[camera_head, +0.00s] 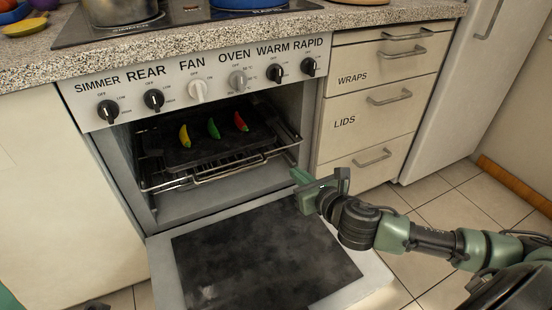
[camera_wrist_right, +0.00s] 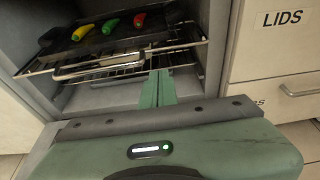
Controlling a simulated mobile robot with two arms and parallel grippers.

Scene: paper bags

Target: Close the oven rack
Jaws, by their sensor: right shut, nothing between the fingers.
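The oven rack (camera_head: 228,172) is a wire rack inside the open oven, with its front rail near the oven mouth. It also shows in the right wrist view (camera_wrist_right: 72,72). A dark tray (camera_head: 175,150) on the rack bears a yellow pepper (camera_head: 184,136), a green pepper (camera_head: 213,129) and a red pepper (camera_head: 241,122). The oven door (camera_head: 265,260) is folded down open. My right gripper (camera_head: 300,176) is shut and empty above the door, at the right side of the oven mouth. In the right wrist view its fingertips (camera_wrist_right: 157,75) point toward the rack's right front; contact cannot be told.
A control panel (camera_head: 205,80) with several knobs is above the oven. Drawers (camera_head: 368,125) with handles stand at the right, close to my right gripper. The stone counter (camera_head: 230,28) bears a pot (camera_head: 120,10). Tiled floor (camera_head: 440,200) is clear at the right.

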